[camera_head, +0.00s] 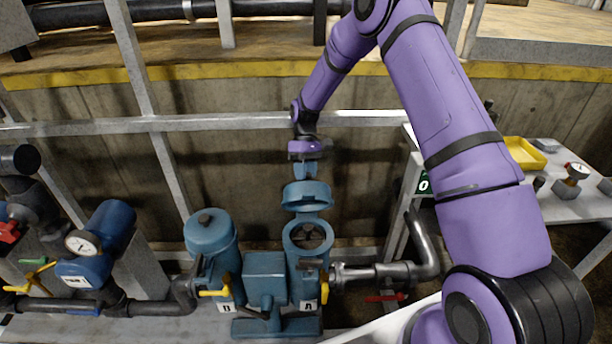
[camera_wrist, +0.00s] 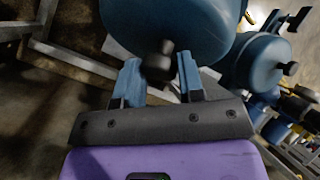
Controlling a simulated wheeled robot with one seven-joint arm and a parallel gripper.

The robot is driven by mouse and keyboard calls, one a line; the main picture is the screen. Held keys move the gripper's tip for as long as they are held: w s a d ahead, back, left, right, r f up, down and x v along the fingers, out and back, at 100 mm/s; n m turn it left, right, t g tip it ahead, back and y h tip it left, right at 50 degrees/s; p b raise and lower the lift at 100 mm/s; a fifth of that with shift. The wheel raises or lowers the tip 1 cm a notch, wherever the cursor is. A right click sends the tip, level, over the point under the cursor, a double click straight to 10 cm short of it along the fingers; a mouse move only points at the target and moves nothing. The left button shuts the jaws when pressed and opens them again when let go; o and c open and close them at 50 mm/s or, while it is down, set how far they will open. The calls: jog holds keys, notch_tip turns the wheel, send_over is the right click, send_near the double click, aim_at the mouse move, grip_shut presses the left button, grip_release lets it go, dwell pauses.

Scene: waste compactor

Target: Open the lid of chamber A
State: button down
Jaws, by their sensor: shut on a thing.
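Chamber A (camera_head: 308,262) is the blue cylinder with an "A" label, right of the blue centre block. Its round mouth is uncovered and its dark inside shows. Its blue lid (camera_head: 307,197) is tilted up behind the mouth, apart from the front rim. My gripper (camera_head: 305,172) is behind and above the lid. In the wrist view, the fingers of my gripper (camera_wrist: 158,80) are on either side of the lid's black knob (camera_wrist: 158,62), shut on it. The lid (camera_wrist: 175,25) fills the top of that view. The knob is hidden in the head view.
A second blue chamber (camera_head: 212,240) with a closed lid and black knob stands to the left. Yellow-handled valves (camera_head: 213,292) sit low in front. A grey rail (camera_head: 230,123) runs behind my gripper. A side table (camera_head: 565,205) stands at the right.

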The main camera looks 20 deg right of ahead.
jog(key=shift+w+d+f, duration=0.3)
jog(key=shift+w+d, duration=0.1)
